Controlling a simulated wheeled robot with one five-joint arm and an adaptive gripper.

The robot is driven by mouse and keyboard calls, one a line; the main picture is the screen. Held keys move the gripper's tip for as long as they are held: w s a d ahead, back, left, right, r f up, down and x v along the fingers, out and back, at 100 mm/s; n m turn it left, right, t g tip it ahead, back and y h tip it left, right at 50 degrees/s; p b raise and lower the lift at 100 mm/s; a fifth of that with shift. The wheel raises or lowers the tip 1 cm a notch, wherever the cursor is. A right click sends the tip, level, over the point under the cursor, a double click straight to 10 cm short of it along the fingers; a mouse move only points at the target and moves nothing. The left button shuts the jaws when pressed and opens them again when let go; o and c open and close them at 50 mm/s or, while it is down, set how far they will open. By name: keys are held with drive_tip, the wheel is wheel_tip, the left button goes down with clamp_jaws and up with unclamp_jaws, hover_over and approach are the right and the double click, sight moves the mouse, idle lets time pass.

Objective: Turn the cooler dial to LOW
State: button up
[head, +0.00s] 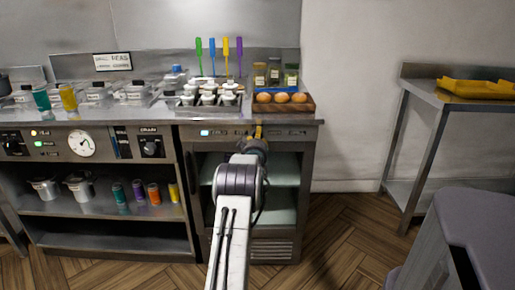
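The cooler (185,185) is the under-counter unit with shelves inside, right of the open shelving. Its control strip (225,133) runs along the top front, with a small lit blue-white display (205,133) at the left. My gripper (258,131) is in front of this strip, right of its middle, with a yellow part showing at its tip. I cannot make out the cooler dial; my gripper and wrist cover that part of the strip. I cannot tell whether the fingers touch anything or are open or shut.
A wooden tray (284,107) with round brown items sits on the counter just above my gripper. A caddy of white-topped containers (208,98) is left of it. Another black knob (150,146) and a round gauge (81,143) are further left. Floor is open right of the cooler.

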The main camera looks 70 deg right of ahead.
drive_tip(key=shift+w+r+n+b, duration=0.1)
drive_tip(key=shift+r+n+b, duration=0.4)
drive_tip(key=shift+b, duration=0.65)
drive_tip(key=shift+f, duration=0.15)
drive_tip(key=o, duration=0.8)
drive_tip(key=shift+c, duration=0.2)
drive_tip(key=o, duration=0.5)
drive_tip(key=shift+f, duration=0.25)
drive_tip(key=shift+c, duration=0.2)
drive_tip(key=v, duration=1.2)
drive_tip(key=shift+o, duration=0.3)
